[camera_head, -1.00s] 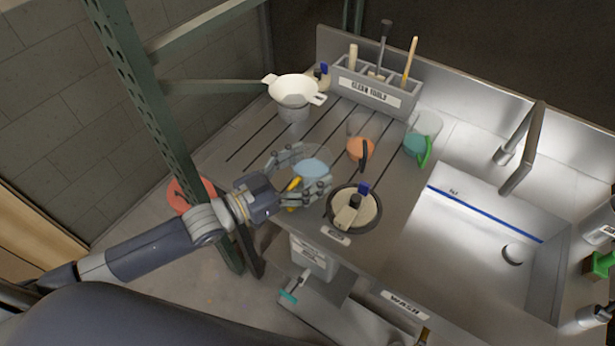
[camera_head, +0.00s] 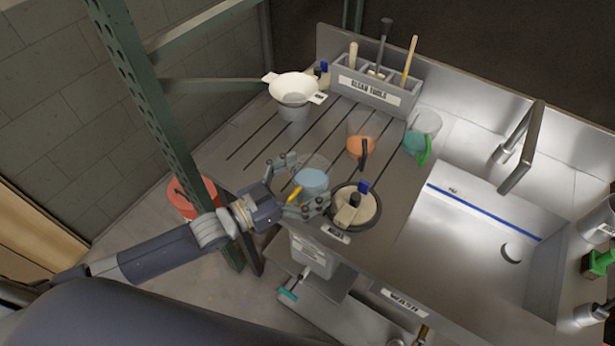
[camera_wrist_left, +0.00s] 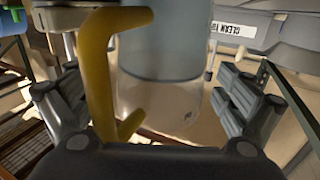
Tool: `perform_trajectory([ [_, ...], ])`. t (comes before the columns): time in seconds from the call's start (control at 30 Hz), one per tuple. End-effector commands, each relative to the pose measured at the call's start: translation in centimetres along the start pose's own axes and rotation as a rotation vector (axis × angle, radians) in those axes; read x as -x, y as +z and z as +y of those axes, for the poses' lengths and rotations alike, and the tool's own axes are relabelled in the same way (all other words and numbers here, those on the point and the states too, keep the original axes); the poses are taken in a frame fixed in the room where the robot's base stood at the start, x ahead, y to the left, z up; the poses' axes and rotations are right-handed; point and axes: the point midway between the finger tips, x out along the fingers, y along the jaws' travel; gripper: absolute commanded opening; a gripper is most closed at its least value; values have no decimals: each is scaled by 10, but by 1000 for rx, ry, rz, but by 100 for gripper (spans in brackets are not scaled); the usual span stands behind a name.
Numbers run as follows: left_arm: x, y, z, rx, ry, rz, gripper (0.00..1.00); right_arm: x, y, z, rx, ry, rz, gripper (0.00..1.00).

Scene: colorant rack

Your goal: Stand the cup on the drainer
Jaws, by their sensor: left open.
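The clear cup (camera_head: 312,184) with a blue lower part and a yellow handle is at the front of the grooved drainer (camera_head: 235,150). It looks upright; its base is partly hidden, so full contact with the surface cannot be told. My left gripper (camera_head: 308,180) is open, with one finger on each side of the cup. In the left wrist view, the cup (camera_wrist_left: 165,60) is between the spread fingers (camera_wrist_left: 150,100), with gaps on both sides and the yellow handle towards the palm. My right gripper is not in view.
A round container (camera_head: 368,220) with tools stands close by the cup's right. An orange cup (camera_head: 360,147), a teal cup (camera_head: 415,142) and a white strainer on a container (camera_head: 293,90) stand farther back. A tool box (camera_head: 375,92) is behind; the sink (camera_head: 470,250) is right.

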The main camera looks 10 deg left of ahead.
Motion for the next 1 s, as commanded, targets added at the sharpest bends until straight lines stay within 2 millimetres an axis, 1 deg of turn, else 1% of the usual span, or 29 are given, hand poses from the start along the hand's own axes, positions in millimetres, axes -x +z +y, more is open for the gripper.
perform_trajectory([
  [0.17,0,0,0,0,0,0,95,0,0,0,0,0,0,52],
  [0.27,0,-5,0,0,0,0,95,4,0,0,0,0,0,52],
  [0.3,4,-2,0,1,0,-2,95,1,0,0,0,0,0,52],
  [0.47,27,0,0,1,0,-5,95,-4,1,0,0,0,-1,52],
  [0.6,52,1,0,1,0,-5,95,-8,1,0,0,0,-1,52],
  [0.8,84,0,0,2,0,-5,95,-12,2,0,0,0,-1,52],
  [1.0,108,-1,0,1,0,-4,95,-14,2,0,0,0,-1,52],
])
